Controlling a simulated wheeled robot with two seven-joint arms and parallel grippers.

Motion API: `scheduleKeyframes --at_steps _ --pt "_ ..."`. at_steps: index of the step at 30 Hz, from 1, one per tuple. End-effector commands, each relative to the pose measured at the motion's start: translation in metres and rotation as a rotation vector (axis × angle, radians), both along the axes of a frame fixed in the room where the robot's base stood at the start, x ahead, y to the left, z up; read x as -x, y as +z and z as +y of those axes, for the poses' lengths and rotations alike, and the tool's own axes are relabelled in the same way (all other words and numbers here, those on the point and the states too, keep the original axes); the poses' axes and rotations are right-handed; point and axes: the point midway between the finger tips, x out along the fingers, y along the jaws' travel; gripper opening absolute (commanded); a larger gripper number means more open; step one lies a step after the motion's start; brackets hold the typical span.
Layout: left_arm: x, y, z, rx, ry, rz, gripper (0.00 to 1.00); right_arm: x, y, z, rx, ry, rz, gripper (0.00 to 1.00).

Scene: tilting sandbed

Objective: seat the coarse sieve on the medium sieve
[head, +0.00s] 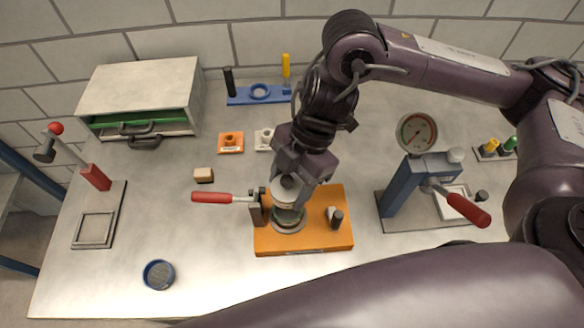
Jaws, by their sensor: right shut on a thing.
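My right gripper (287,192) points down over the orange base (335,236) and is shut on a pale, round piece (286,189), which seems to be the coarse sieve. The fingers hide part of it. Below it, a round grey ring with a darker inside (289,220) sits on the orange base, perhaps the medium sieve. I cannot tell whether the held piece touches it. A blue round dish with a grey, mesh-like inside (159,274) lies apart at the front left. My left gripper is not in view.
A red-handled clamp (222,198) stands at the orange base's left, a dark knob (337,218) at its right. A gauge press (408,185) stands to the right, a cabinet (140,92) and a blue rack (258,94) behind. A small wooden block (203,175) lies left. The front-left table is mostly clear.

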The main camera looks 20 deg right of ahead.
Motion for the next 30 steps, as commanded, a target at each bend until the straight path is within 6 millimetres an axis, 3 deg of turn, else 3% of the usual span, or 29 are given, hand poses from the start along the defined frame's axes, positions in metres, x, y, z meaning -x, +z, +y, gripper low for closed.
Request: scheduleKeyframes --at_steps 8,22,30 --pt "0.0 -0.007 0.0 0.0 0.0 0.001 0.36 0.003 -0.006 0.001 0.0 0.041 -0.001 0.33" --pt "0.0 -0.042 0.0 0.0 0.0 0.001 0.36 0.003 -0.039 0.001 0.001 0.039 -0.001 0.33" --pt "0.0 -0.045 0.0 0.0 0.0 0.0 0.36 0.003 -0.042 0.001 0.001 0.039 -0.001 0.33"
